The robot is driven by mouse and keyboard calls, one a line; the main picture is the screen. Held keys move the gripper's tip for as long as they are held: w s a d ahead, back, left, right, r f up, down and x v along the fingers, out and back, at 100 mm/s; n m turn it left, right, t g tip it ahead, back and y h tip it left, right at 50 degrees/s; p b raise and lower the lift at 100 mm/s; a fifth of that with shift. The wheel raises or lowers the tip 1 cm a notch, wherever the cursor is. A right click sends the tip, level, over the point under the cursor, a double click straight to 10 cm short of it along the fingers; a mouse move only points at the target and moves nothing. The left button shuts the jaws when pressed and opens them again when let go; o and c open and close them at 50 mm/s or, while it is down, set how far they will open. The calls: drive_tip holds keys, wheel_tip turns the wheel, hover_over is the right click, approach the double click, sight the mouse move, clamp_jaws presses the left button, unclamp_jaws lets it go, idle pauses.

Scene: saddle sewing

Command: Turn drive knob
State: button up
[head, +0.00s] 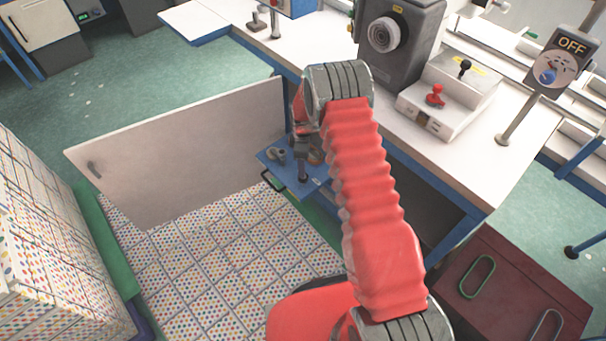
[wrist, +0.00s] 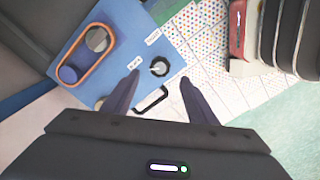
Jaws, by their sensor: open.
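A blue panel (head: 278,167) sticks out under the worktable in the head view, with my gripper (head: 302,160) over it. In the wrist view the blue panel (wrist: 75,87) carries a round dark knob (wrist: 160,67) with a light mark on its top, and small white labels beside it. My gripper (wrist: 159,78) is open, its two dark fingers apart on either side of the knob in the picture. I cannot tell whether they touch it. In the head view I cannot make out the knob clearly around the gripper.
An open white door (head: 185,145) stands to the left. A grey machine (head: 397,45), a red-knobbed box (head: 437,107) and an OFF sign (head: 556,67) are on the worktable.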

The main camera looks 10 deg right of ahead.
sight(303, 181)
drive_tip(key=shift+f, duration=3.5)
drive_tip(key=c, duration=1.1)
